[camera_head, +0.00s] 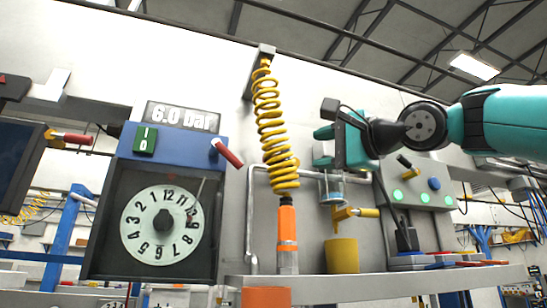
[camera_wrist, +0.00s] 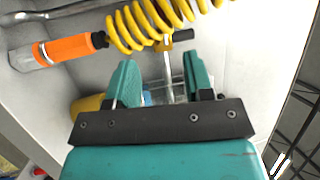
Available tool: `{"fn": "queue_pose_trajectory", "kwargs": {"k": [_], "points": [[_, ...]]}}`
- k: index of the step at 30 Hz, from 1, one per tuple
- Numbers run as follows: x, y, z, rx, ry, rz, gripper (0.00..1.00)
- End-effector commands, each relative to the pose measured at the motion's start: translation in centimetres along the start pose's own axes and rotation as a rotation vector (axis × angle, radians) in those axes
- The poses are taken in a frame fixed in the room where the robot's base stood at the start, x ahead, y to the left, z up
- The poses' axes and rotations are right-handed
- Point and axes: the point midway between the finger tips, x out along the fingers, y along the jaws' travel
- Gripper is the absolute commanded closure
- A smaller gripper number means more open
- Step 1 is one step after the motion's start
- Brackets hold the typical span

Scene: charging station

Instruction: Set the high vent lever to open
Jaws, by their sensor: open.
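No label marks the high vent lever. In the wrist view a small yellow fitting with a black handle (camera_wrist: 178,37) sits on a pipe ahead of the fingertips, partly behind the yellow coiled hose. I cannot make it out in the head view, and its setting is unclear. Other levers in the head view are a red-handled lever (camera_head: 228,153) on the gauge box, another red handle (camera_head: 72,138) at far left, and a yellow tap lever (camera_head: 362,212). My gripper (camera_head: 322,146) is open and empty, pointing left towards the hose. Its fingers (camera_wrist: 163,85) are apart, touching no lever.
The yellow coiled hose (camera_head: 272,125) hangs just left of my gripper, ending in an orange nozzle (camera_head: 287,222). A yellow cup (camera_head: 342,255) stands on the shelf (camera_head: 310,284) below. A panel with green lights (camera_head: 422,195) is at right. The gauge box (camera_head: 120,215) stands at left.

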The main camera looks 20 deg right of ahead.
Motion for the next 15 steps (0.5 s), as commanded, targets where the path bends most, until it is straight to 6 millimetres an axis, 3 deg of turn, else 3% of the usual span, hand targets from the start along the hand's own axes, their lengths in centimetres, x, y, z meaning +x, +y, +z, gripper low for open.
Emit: {"fn": "queue_pose_trajectory", "kwargs": {"k": [15], "points": [[10.8,-0.5,-0.2,0.001,0.000,0.004,0.53]]}}
